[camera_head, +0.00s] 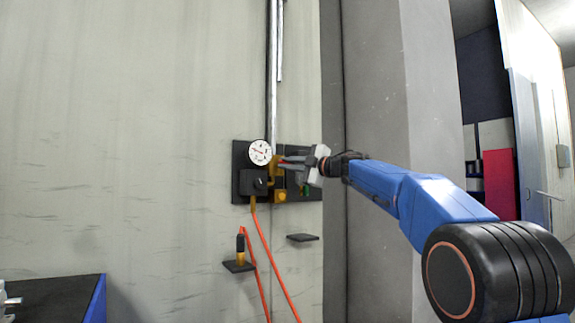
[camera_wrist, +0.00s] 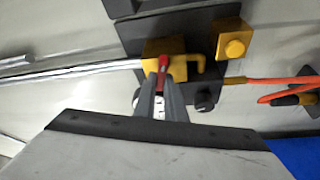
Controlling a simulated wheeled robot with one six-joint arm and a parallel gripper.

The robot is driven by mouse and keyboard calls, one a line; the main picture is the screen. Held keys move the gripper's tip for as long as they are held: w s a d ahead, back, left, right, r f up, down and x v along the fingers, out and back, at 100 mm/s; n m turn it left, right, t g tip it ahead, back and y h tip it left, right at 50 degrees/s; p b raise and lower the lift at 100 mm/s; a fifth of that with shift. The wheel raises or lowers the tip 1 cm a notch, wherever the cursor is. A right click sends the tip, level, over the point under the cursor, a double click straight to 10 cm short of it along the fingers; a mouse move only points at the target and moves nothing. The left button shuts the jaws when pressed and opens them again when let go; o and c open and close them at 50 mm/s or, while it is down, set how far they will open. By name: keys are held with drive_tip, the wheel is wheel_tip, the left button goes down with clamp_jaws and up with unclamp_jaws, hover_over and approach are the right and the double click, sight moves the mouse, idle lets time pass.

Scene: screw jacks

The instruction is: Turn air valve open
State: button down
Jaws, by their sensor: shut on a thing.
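The air valve is a yellow body (camera_wrist: 173,48) with a small red handle (camera_wrist: 163,66), on a dark wall panel (camera_head: 242,156). In the wrist view my gripper (camera_wrist: 162,84) is shut on the red handle, one grey finger on each side of it. In the head view my gripper (camera_head: 285,165) reaches the valve from the right and hides part of it. The valve's yellow body also shows in the head view (camera_head: 275,171), just right of the gauge.
A round white gauge (camera_head: 260,152) and a black box (camera_head: 254,184) sit on the panel. An orange hose (camera_head: 270,250) hangs below. Small shelves (camera_head: 302,237) stick out of the wall; one holds a yellow and black tool (camera_head: 240,246). A grey pillar (camera_head: 375,130) stands right of the panel.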

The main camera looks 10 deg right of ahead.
drive_tip(key=shift+f+n+g, duration=0.15)
drive_tip(key=shift+n+g, duration=0.55)
drive_tip(key=shift+n, duration=1.2)
drive_tip(key=c, duration=1.8)
unclamp_jaws()
drive_tip(key=shift+a, duration=0.1)
drive_tip(key=v, duration=1.7)
drive_tip(key=shift+s+r, duration=0.25)
drive_tip(key=shift+s, duration=0.1)
drive_tip(key=shift+h, duration=0.3)
